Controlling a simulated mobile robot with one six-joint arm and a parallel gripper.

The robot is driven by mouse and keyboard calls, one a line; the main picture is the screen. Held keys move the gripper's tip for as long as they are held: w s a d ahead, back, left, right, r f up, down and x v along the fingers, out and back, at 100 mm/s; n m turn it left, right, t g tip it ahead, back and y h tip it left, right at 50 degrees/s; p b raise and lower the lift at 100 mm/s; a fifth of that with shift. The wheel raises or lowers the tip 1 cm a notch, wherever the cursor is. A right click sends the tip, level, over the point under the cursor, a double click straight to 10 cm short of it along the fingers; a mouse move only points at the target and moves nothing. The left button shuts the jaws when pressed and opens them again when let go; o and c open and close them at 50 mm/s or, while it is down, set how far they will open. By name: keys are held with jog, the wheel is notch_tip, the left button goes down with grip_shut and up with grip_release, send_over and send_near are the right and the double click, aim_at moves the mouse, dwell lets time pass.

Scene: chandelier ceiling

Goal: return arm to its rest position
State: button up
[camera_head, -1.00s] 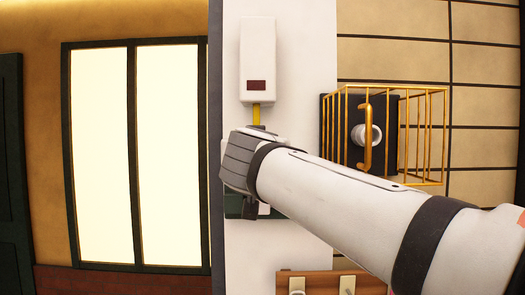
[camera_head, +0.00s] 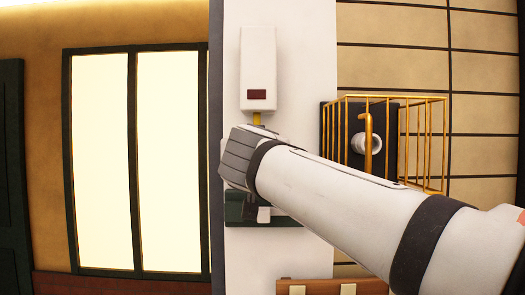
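My arm (camera_head: 335,197) reaches in from the lower right corner toward the white pillar. Its grey jointed end (camera_head: 240,157) is in front of the pillar, just below a white box. I cannot tell whether the gripper holds anything.
A white box (camera_head: 258,65) with a dark red panel hangs on the pillar (camera_head: 300,60). A dark green box (camera_head: 250,210) is below it. A golden cage (camera_head: 437,145) surrounds a white knob (camera_head: 362,144) at right. A wooden board (camera_head: 330,287) is at the bottom.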

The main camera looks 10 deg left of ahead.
jog(key=shift+o, duration=0.9)
jog(key=o, duration=0.6)
jog(key=b+v, duration=0.4)
jog(key=v, duration=0.3)
jog(key=shift+s, duration=0.2)
dwell(0.8)
